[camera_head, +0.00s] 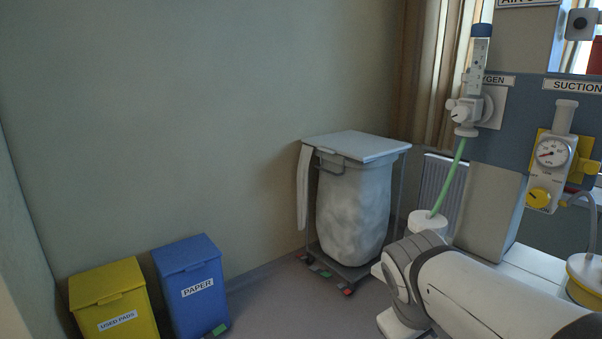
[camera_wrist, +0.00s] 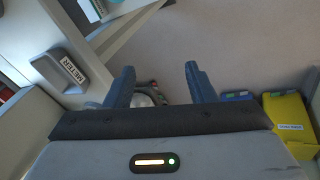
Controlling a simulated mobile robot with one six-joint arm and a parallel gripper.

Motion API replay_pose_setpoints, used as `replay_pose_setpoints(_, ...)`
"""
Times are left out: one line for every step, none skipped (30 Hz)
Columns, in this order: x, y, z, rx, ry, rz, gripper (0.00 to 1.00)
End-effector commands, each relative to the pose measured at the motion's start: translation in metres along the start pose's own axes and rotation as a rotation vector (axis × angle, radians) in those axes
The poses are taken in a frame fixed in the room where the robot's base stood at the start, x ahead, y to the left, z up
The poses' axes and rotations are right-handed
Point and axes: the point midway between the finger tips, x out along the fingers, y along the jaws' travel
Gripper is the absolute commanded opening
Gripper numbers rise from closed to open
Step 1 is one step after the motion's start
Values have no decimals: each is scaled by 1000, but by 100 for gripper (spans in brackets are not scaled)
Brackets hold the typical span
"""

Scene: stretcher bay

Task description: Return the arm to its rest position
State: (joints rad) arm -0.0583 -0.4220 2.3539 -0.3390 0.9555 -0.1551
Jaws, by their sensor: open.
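My arm shows at the lower right of the head view, a white and grey link reaching in front of the white counter; its fingers are not visible there. In the wrist view, my gripper (camera_wrist: 158,85) has two blue fingers spread well apart. It is open, and nothing is held between the fingers. Beyond the gap lie the floor and a small round whitish thing that I cannot make out, partly hidden by the left finger.
A yellow bin (camera_head: 112,300) and a blue paper bin (camera_head: 190,285) stand at the lower left. A lidded bag trolley (camera_head: 350,200) stands by the wall. The oxygen flowmeter (camera_head: 470,105) and suction regulator (camera_head: 550,155) are mounted at the right. A grey labelled handle (camera_wrist: 62,75) is left of my fingers.

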Motion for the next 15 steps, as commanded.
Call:
replay_pose_setpoints(6, -16, 11, 91, -4, -65, 50)
replay_pose_setpoints(9, -25, 15, 144, -5, -102, 50)
replay_pose_setpoints(12, -35, 21, 208, -8, -145, 50)
replay_pose_setpoints(14, -42, 24, 251, -11, -173, 50)
replay_pose_setpoints(16, -48, 26, 287, -12, -197, 50)
replay_pose_setpoints(18, -54, 29, 328, -16, -223, 50)
replay_pose_setpoints(19, -58, 30, 351, -17, -237, 50)
replay_pose_setpoints(20, -60, 32, 369, -18, -249, 50)
replay_pose_setpoints(20, -62, 33, 388, -20, -260, 50)
replay_pose_setpoints(21, -63, 34, 396, -21, -265, 50)
replay_pose_setpoints(21, -64, 34, 402, -21, -268, 50)
replay_pose_setpoints(21, -64, 34, 404, -21, -270, 50)
replay_pose_setpoints(21, -64, 34, 404, -21, -270, 50)
replay_pose_setpoints(21, -64, 34, 404, -21, -270, 50)
replay_pose_setpoints(21, -64, 34, 403, -21, -270, 50)
